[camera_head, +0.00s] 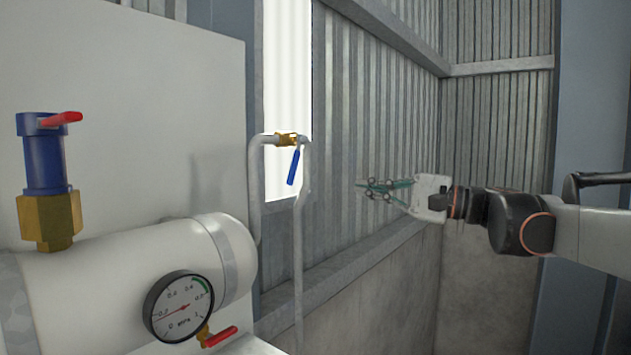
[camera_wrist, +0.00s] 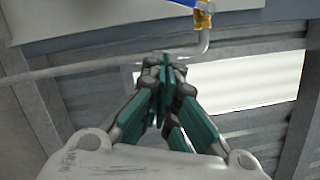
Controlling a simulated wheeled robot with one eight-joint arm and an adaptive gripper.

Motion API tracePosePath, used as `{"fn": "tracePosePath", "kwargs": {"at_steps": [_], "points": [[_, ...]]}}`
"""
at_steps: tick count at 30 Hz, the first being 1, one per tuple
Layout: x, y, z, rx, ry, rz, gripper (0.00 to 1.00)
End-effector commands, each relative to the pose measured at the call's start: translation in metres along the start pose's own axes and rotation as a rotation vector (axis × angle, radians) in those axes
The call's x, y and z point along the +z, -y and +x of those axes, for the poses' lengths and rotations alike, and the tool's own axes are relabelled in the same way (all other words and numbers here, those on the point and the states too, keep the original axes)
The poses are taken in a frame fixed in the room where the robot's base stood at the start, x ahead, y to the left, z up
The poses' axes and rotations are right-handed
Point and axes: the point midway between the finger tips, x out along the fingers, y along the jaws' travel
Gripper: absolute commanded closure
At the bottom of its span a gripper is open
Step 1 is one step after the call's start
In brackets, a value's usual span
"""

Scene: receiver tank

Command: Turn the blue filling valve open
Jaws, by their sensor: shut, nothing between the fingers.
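The blue filling valve lever (camera_head: 293,167) hangs down, slightly tilted, from a brass valve body (camera_head: 286,140) on a thin white pipe, in the middle of the head view. In the wrist view the blue lever (camera_wrist: 184,2) is cut off by the top edge, with the brass body (camera_wrist: 204,14) beside it. My gripper (camera_head: 360,187) is to the right of the lever in the head view, apart from it, and points left. Its teal fingers (camera_wrist: 166,62) are together and empty in the wrist view.
A white tank (camera_head: 120,285) carries a pressure gauge (camera_head: 178,306), a small red-handled valve (camera_head: 218,337) and a blue-and-brass fitting with a red lever (camera_head: 44,175). The white pipe (camera_head: 298,250) runs down beside the corrugated wall. Open space lies between the pipe and my gripper.

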Motion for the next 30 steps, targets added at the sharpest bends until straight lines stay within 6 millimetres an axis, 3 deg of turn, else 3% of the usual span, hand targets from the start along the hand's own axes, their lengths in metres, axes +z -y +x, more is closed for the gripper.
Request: {"fn": "tracePosePath", "kwargs": {"at_steps": [4,8,21,24,30], "points": [[-0.001,0.0,0.004,0.0,0.007,0.035,1.0],[0.0,0.0,0.02,0.001,0.008,0.035,1.0],[0.001,0.001,0.104,0.001,0.008,0.034,1.0],[0.019,0.002,0.104,0.0,0.006,0.033,1.0],[0.035,0.002,0.108,0.0,0.005,0.032,1.0]]}}
